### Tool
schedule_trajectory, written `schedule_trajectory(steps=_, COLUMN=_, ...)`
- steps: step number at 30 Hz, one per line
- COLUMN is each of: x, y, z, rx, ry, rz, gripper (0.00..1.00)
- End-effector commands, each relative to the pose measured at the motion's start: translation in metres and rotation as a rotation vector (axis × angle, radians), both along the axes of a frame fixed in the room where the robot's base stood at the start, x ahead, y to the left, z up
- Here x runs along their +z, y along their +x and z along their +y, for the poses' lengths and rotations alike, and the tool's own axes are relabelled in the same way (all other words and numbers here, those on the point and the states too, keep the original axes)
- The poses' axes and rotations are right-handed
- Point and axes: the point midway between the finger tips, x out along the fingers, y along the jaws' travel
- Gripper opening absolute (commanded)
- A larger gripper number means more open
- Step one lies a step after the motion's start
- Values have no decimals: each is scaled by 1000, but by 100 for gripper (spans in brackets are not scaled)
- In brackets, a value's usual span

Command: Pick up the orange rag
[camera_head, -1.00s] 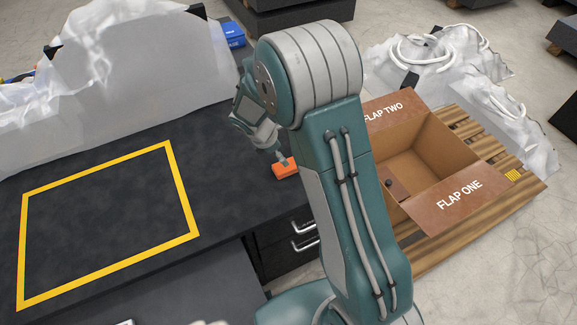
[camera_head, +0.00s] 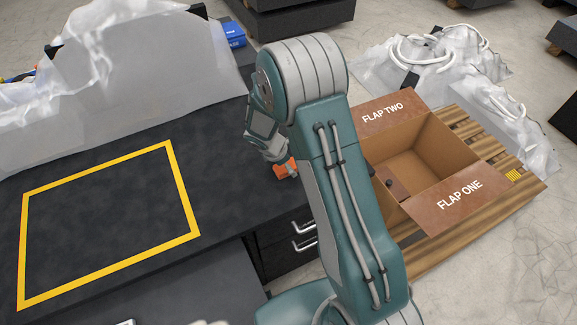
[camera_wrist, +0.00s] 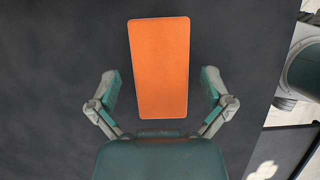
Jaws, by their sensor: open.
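The orange rag (camera_wrist: 159,68) lies flat on the dark bench top as a long rectangle in the wrist view. In the head view only part of the orange rag (camera_head: 284,169) shows, beside my arm near the bench's right edge. My gripper (camera_wrist: 163,88) is open, with one finger on each side of the rag's lower part and a gap on both sides. The fingers hold nothing. In the head view my arm hides the fingertips. I cannot tell how high the fingers are above the bench.
A yellow taped rectangle (camera_head: 183,190) marks the clear bench top at left. Crumpled translucent sheeting (camera_head: 140,70) stands along the back. An open cardboard box (camera_head: 405,172) sits on a wooden pallet (camera_head: 515,205) at right. Drawers (camera_head: 285,240) are below the bench edge.

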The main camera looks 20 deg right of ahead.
Motion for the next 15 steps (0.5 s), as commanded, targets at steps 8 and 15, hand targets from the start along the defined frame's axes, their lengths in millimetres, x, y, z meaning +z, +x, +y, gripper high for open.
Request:
schedule_trajectory(steps=8, x=-4, y=0, z=0, rx=1, ry=0, rz=0, gripper=100)
schedule_trajectory(steps=15, x=-5, y=0, z=0, rx=1, ry=0, rz=0, gripper=100)
